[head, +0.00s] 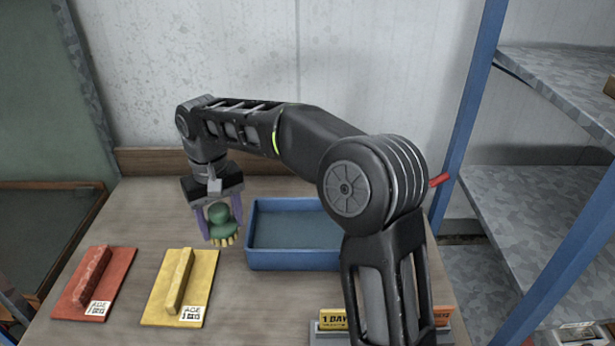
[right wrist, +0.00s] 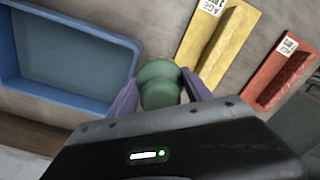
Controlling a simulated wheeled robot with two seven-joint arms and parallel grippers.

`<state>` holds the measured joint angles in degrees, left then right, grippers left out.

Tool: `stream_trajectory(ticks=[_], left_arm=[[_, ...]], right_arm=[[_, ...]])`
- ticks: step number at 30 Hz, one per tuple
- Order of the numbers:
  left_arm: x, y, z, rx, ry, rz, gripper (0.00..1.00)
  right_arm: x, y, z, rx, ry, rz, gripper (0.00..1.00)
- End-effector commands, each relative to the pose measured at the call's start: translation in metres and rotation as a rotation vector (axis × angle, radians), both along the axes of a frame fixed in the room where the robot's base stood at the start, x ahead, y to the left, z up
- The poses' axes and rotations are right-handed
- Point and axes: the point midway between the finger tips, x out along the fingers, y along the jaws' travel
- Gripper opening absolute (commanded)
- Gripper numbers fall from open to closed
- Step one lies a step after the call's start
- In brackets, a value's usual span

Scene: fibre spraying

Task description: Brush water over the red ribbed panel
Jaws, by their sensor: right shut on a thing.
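The red ribbed panel (head: 95,283) lies flat at the left of the table, with a raised rib and a white label; it also shows in the right wrist view (right wrist: 281,70). My right gripper (head: 219,220) is shut on a brush with a green knob handle (head: 219,213) and yellowish bristles below. It holds the brush upright above the table, between the yellow panel and the blue tray. The right wrist view shows the green handle (right wrist: 160,84) between the purple fingers. The blue tray (head: 293,267) stands right of the brush, its inside bluish-grey. My left gripper is not in view.
A yellow ribbed panel (head: 182,287) lies between the red panel and the tray. A blue-framed metal shelf (head: 540,215) is at the right. A wall closes the back.

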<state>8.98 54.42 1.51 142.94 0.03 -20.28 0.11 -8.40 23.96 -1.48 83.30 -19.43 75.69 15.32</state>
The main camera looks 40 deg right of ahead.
Motion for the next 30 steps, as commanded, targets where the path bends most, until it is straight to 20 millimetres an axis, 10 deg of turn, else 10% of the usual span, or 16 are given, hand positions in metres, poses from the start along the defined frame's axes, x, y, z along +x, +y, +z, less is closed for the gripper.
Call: stream_trajectory(ticks=[18, 30], left_arm=[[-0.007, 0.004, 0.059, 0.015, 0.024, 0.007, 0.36], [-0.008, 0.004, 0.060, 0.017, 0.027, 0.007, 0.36]], right_arm=[[-0.058, -0.161, 0.072, 0.111, -0.197, -1.033, 0.26], [-0.067, -0.175, 0.074, 0.111, -0.227, -1.151, 0.26]])
